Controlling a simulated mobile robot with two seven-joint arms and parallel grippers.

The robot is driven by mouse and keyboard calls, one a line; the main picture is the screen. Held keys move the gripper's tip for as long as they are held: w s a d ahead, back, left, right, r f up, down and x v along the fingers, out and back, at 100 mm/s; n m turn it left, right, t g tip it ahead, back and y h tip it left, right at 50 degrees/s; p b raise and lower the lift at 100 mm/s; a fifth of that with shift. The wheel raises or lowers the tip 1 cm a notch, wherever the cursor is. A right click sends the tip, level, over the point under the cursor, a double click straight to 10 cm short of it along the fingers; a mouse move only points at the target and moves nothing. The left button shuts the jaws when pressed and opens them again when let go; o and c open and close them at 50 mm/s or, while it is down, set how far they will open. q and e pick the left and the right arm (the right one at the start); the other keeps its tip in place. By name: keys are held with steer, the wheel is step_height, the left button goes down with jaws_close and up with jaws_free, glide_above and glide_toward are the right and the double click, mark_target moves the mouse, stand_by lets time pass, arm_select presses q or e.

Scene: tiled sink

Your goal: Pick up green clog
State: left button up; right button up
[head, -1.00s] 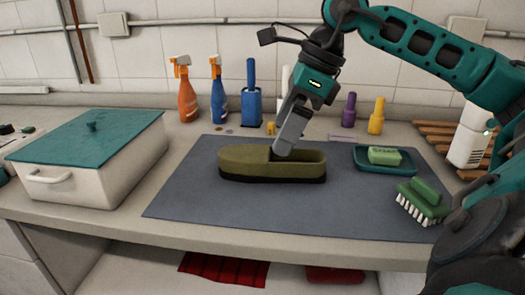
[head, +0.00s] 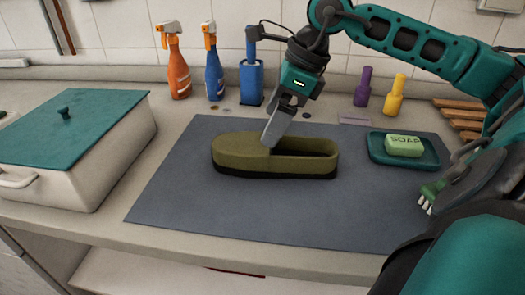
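The olive-green clog (head: 236,152) lies upright on the grey mat (head: 330,215), its closed toe to the left and its open heel to the right. Its sole is dark. My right gripper (head: 274,137) reaches down to it from above. Its fingertips overlap the clog where the closed toe part meets the opening. The fingers line up as one slab in this view, so I cannot tell whether they grip the clog's edge. The clog rests on the mat. My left gripper is not in view.
A green soap dish (head: 376,152) with soap (head: 404,146) is right of the clog. A lidded white box (head: 115,165) stands left. Orange (head: 179,75) and blue (head: 214,77) spray bottles stand behind. My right arm partly hides a brush (head: 430,193). The mat's front is clear.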

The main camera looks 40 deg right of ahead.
steer(key=shift+x, duration=3.4)
steer(key=shift+s, duration=0.15)
steer(key=shift+c, duration=0.5)
steer(key=c, duration=0.6)
steer(key=shift+c, duration=0.4)
steer(key=shift+r, duration=0.1)
